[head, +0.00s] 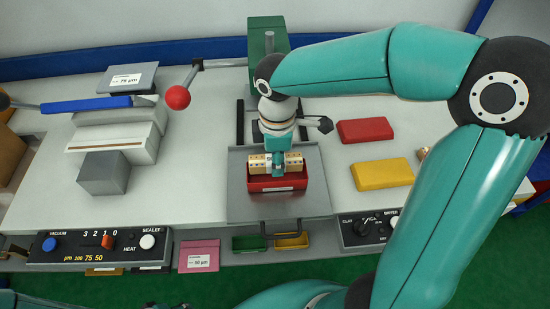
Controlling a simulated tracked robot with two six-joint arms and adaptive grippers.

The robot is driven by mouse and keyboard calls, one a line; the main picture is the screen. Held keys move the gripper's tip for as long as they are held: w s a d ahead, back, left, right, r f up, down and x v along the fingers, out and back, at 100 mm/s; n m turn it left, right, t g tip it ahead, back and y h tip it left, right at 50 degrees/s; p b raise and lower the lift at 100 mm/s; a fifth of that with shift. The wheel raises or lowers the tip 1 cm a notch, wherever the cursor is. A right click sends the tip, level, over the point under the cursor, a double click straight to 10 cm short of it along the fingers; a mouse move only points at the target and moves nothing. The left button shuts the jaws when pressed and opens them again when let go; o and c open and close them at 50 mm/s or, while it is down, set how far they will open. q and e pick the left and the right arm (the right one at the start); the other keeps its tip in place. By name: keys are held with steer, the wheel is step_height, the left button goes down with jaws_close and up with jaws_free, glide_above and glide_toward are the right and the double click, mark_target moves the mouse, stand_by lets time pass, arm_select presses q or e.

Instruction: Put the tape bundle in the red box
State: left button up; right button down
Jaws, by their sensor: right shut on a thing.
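The red box (277,186) is an open tray with a small white label on its front, on a grey plate (240,200) at the middle of the bench. The tape bundle (293,161) is a pale, beige block with small dark marks, showing on both sides of my right gripper (277,170). My right gripper points down and is shut on the middle of the bundle, which lies at or just inside the box's opening. I cannot tell whether it touches the box floor. The fingers hide the bundle's middle. My left gripper does not show.
A red block (365,130) and a yellow block (382,174) lie right of the plate. A green unit (268,36) stands behind. Green (249,243) and yellow (291,241) bins sit at the front edge.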

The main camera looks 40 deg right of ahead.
steer(key=shift+f, duration=0.1)
stand_by(0.4)
steer(key=c, duration=0.7)
jaws_free()
step_height(320, 180, up, 12)
